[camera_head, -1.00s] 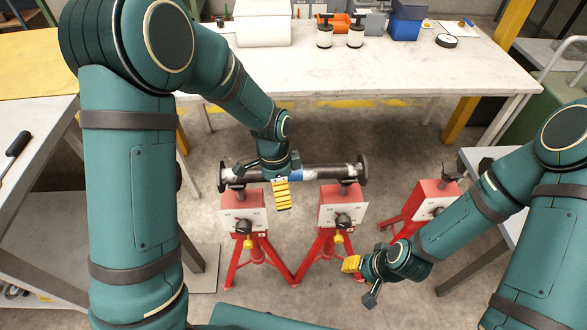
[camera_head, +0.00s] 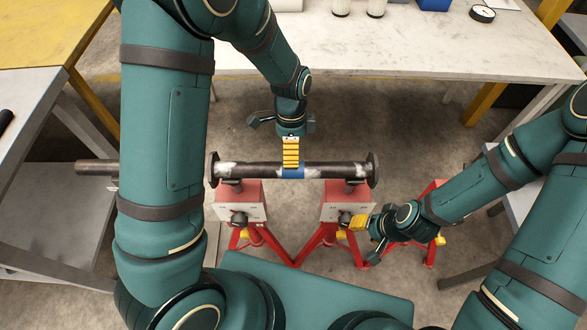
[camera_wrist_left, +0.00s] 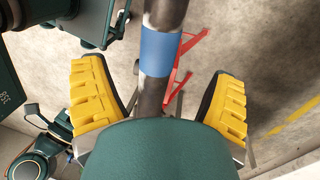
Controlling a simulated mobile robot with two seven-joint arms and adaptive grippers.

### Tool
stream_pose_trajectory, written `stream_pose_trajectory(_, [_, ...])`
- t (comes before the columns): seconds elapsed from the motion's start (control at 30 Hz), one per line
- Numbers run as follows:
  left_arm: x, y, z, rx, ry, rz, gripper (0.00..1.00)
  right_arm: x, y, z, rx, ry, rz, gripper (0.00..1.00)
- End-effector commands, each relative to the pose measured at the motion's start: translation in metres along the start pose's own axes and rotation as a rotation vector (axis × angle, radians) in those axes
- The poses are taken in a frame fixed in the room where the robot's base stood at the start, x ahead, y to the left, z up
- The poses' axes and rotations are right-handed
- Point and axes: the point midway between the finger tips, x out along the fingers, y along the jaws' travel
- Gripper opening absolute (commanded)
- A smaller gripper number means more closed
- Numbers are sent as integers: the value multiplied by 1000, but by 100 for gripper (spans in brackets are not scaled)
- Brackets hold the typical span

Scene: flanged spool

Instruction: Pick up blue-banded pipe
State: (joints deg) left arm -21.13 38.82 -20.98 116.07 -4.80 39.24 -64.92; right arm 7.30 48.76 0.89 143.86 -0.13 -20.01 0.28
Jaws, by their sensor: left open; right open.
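The blue-banded pipe (camera_head: 250,171) is dark with worn pale patches and a flange at each end. It lies level across two red stands (camera_head: 237,201), its blue band (camera_head: 293,173) near the middle. My left gripper (camera_head: 291,152) is at the band, on the bench side; one yellow finger pad shows there. In the left wrist view its yellow fingers (camera_wrist_left: 165,105) are spread wide, with the pipe (camera_wrist_left: 151,96) running between them and the blue band (camera_wrist_left: 160,52) slightly beyond. No contact shows. My right gripper (camera_head: 364,240) is open and empty beside the right stand.
A white-topped workbench (camera_head: 420,50) stands behind the pipe. Another red stand (camera_head: 437,190) is at right, partly hidden by my right arm. Bare floor lies between pipe and bench.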

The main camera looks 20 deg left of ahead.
Motion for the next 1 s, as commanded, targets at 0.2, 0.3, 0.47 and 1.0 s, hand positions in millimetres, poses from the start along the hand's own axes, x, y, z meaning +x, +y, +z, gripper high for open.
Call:
stream_pose_trajectory(0.2, [23,0,0,-1,0,1,86,5,2,-1,0,3,0,47])
stream_pose_trajectory(0.3, [29,0,-1,0,0,1,86,7,2,-1,-1,4,0,47])
stream_pose_trajectory(0.47, [52,2,-3,1,-2,2,86,14,5,-2,-1,7,0,47])
stream_pose_trajectory(1.0, [76,2,-4,-1,1,0,71,19,7,-3,-2,11,0,47])
